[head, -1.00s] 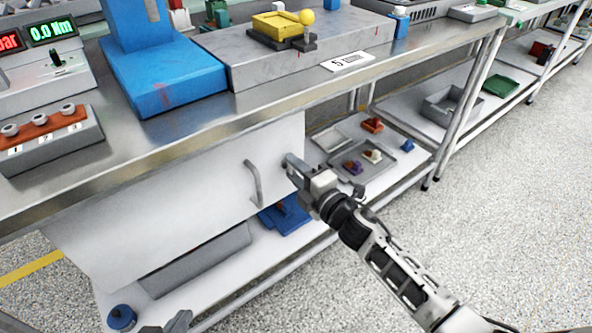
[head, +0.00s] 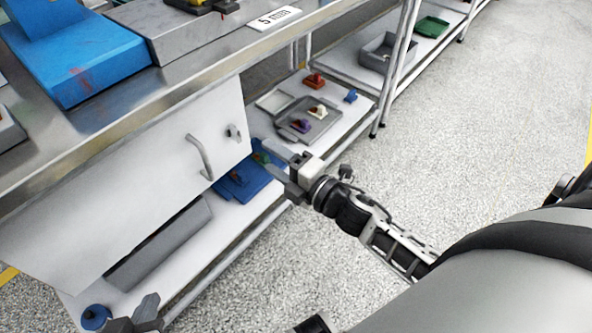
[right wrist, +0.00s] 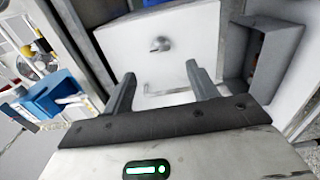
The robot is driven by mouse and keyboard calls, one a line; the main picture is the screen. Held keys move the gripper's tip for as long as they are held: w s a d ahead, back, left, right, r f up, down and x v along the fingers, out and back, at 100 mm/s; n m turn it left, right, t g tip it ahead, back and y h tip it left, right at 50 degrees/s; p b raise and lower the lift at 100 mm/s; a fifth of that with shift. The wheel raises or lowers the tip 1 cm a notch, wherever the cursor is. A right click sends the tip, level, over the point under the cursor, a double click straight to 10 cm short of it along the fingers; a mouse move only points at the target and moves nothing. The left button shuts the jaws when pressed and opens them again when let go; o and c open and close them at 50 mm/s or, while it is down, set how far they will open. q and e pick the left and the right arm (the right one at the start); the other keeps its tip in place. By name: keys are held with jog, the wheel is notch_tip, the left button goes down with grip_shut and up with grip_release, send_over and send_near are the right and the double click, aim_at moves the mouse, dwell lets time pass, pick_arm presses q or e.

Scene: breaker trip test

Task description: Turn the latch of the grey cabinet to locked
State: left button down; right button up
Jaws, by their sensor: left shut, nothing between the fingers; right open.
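The cabinet door (head: 130,195) is a pale grey panel under the workbench and looks shut. It bears a bar handle (head: 199,157) and, to the right of it near the door's edge, a small metal latch (head: 233,132). The latch (right wrist: 160,44) and handle (right wrist: 168,91) also show in the right wrist view. I cannot tell from its mark whether the latch is locked. My right gripper (head: 277,166) is open and empty, apart from the latch, to its lower right. My left gripper (head: 146,308) is shut and empty at the bottom left, low before the shelf, only partly in view.
The workbench edge (head: 150,105) runs above the door. The lower shelf holds a tray (head: 310,122) with small parts, a blue item (head: 238,182) and a grey bin (head: 385,52). The floor (head: 480,130) to the right is clear.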

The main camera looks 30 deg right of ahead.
jog(key=v, duration=0.5)
jog(key=shift+s+d, duration=0.15)
jog(key=shift+s, duration=0.2)
